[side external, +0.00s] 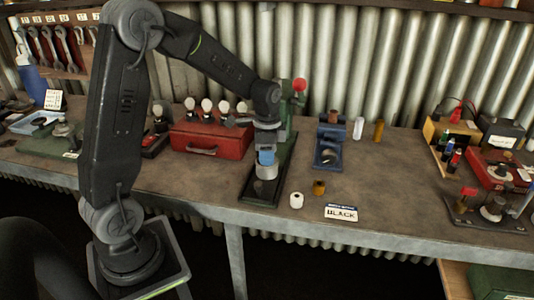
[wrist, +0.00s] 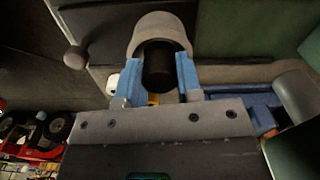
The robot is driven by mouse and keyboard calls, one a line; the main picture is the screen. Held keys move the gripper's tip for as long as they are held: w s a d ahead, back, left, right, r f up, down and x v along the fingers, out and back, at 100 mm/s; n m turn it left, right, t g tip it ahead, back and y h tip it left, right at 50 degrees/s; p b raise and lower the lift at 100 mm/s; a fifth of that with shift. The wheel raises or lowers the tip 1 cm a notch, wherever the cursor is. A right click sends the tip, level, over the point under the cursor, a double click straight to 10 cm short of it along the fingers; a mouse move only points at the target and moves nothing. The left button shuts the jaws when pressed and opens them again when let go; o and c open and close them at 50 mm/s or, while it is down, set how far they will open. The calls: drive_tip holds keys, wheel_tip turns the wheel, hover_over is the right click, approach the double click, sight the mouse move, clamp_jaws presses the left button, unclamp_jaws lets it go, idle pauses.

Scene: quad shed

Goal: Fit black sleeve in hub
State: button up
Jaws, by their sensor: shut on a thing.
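My gripper (wrist: 156,88) has blue finger pads and is shut on the black sleeve (wrist: 158,66), a dark cylinder. The grey round hub (wrist: 162,22) shows just beyond the sleeve in the wrist view, and the sleeve overlaps its opening. I cannot tell whether the sleeve's end is inside the bore. In the side view my gripper (side external: 266,158) is directly above the hub (side external: 266,172), which stands on the dark green press base (side external: 262,194). The sleeve is hidden there by the fingers.
A white sleeve (side external: 297,200), a brown sleeve (side external: 319,188) and a card reading BLACK (side external: 341,212) are right of the press base. A blue fixture (side external: 328,150) stands behind them. A red toolbox (side external: 208,140) is at left. The press's red knob (side external: 299,85) rises behind my gripper.

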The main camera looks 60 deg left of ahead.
drive_tip(key=shift+s+d+f, duration=0.15)
drive_tip(key=shift+f, duration=0.3)
drive_tip(key=o, duration=1)
drive_tip(key=shift+o, duration=1.1)
drive_tip(key=shift+r, duration=3.7)
drive_tip(key=s+d+r+n+t, duration=0.2)
drive_tip(key=s+d, duration=0.4)
drive_tip(key=s, duration=0.3)
drive_tip(key=s+d+r+n+t, duration=0.3)
drive_tip(key=s+d+r+n, duration=0.2)
drive_tip(key=s+d, duration=0.2)
drive_tip(key=shift+s, duration=0.9)
